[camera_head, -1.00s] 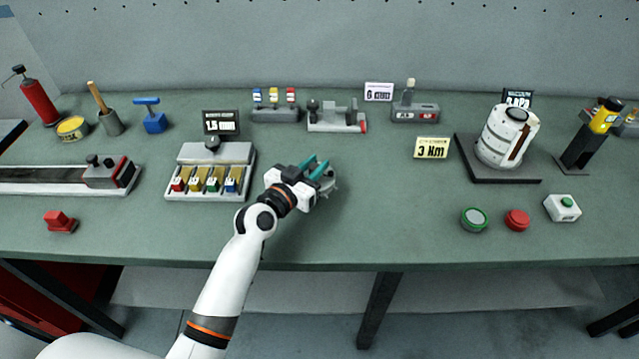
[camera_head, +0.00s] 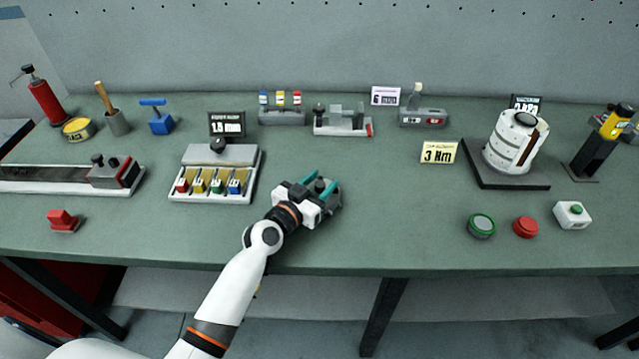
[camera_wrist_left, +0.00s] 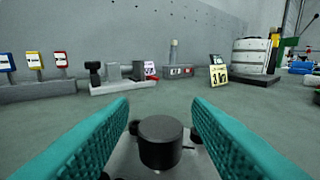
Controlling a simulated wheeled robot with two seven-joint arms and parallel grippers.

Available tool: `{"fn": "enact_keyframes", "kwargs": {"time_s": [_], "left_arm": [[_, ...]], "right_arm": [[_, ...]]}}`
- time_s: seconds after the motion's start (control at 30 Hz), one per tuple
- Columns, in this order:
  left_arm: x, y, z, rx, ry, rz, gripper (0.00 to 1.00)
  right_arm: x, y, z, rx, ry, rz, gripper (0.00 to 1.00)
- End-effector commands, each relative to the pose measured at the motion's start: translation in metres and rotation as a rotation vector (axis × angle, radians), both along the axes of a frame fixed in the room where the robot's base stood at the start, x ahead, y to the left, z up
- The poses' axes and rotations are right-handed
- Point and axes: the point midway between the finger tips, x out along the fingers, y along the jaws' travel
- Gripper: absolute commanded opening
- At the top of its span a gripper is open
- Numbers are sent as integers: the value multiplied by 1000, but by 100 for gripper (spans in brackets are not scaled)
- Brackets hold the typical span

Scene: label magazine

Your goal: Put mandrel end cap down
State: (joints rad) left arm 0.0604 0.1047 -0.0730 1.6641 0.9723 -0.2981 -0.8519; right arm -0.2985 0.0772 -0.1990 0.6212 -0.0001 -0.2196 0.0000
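The mandrel end cap, a grey piece with a dark round knob, sits on the green bench in the head view (camera_head: 334,204), partly hidden under my left gripper (camera_head: 319,185). In the left wrist view its black knob (camera_wrist_left: 160,141) stands upright between my two teal fingers (camera_wrist_left: 160,108), with a gap showing on each side. My left gripper is open around the knob, and the cap's grey body appears to rest on the bench. My right gripper is not in view.
A label rack with coloured tabs (camera_head: 216,155) stands just left of my gripper. A small grey fixture (camera_head: 343,122) and a switch box (camera_head: 423,118) stand behind. A yellow 3 Nm card (camera_head: 438,153) and a white drum (camera_head: 515,145) are right. The bench between gripper and buttons is clear.

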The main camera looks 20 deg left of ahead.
Motion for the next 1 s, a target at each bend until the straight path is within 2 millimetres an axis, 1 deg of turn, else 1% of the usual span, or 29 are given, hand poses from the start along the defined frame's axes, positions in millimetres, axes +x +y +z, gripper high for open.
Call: {"fn": "enact_keyframes", "kwargs": {"time_s": [0.2,0.27,0.37,0.6,0.7,0.83,1.0], "left_arm": [[0,0,4,-1,0,0,45],[-6,2,1,0,1,1,45],[-21,7,1,1,1,0,45],[-72,23,2,4,2,0,45],[-90,28,4,3,1,-1,45],[-106,34,5,2,2,0,45],[-114,36,7,0,1,-1,45]], "right_arm": [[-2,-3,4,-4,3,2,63],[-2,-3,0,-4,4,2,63],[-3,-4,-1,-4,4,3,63],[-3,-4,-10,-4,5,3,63],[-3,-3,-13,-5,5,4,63],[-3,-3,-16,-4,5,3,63],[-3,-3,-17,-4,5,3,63]]}}
